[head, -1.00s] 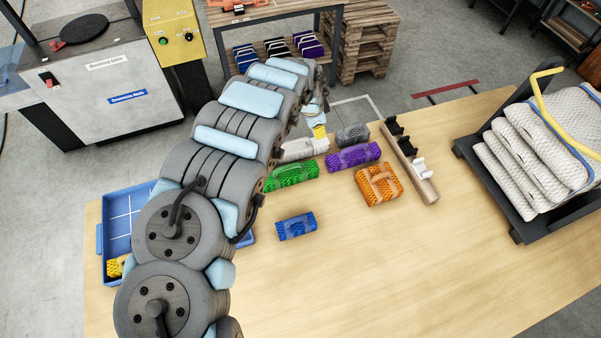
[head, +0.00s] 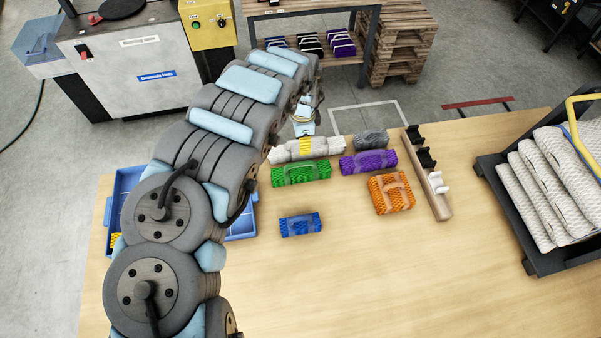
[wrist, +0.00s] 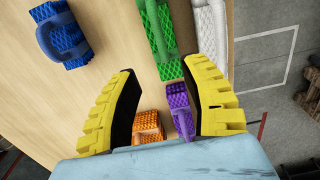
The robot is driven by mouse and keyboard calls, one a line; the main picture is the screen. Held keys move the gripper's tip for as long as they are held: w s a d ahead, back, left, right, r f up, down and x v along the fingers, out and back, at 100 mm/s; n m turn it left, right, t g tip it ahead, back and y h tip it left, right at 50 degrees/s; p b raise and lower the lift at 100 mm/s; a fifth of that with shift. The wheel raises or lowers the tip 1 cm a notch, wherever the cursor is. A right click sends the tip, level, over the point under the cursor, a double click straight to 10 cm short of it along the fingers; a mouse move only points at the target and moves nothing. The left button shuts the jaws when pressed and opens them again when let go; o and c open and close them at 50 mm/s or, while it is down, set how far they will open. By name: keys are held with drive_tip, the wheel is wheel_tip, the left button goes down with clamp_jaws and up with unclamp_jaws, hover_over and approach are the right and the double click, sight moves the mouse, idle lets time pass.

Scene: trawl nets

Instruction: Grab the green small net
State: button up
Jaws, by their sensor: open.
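The green small net (head: 301,173) is a rolled bundle with a handle, lying on the wooden table between the white net and the blue net. In the wrist view the green net (wrist: 157,38) lies beyond my fingertips, with its near end close to the gap between them. My gripper (wrist: 160,68) is open, its two yellow fingers spread with nothing between the tips. In the head view my gripper (head: 305,144) appears over the white net, just behind the green one. Its height above the table is hard to tell.
The white net (head: 331,146), purple net (head: 368,161), grey net (head: 371,139), orange net (head: 391,194) and blue net (head: 300,225) lie around it. A hook rail (head: 427,177) is at right. A blue tray (head: 108,209) is partly behind my arm. The front table is clear.

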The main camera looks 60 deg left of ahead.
hover_over(300, 164)
drive_tip(key=shift+w+f, duration=0.25)
drive_tip(key=shift+f, duration=1.55)
drive_tip(key=shift+w+f, duration=0.2)
drive_tip(key=shift+f, duration=1.65)
drive_tip(key=shift+f, duration=0.1)
drive_tip(key=shift+s+f, duration=0.2)
drive_tip(key=shift+f, duration=0.6)
drive_tip(key=shift+s+f, duration=0.15)
drive_tip(key=shift+f, duration=0.65)
drive_tip(key=shift+w+f, duration=0.15)
drive_tip(key=shift+f, duration=0.85)
clamp_jaws()
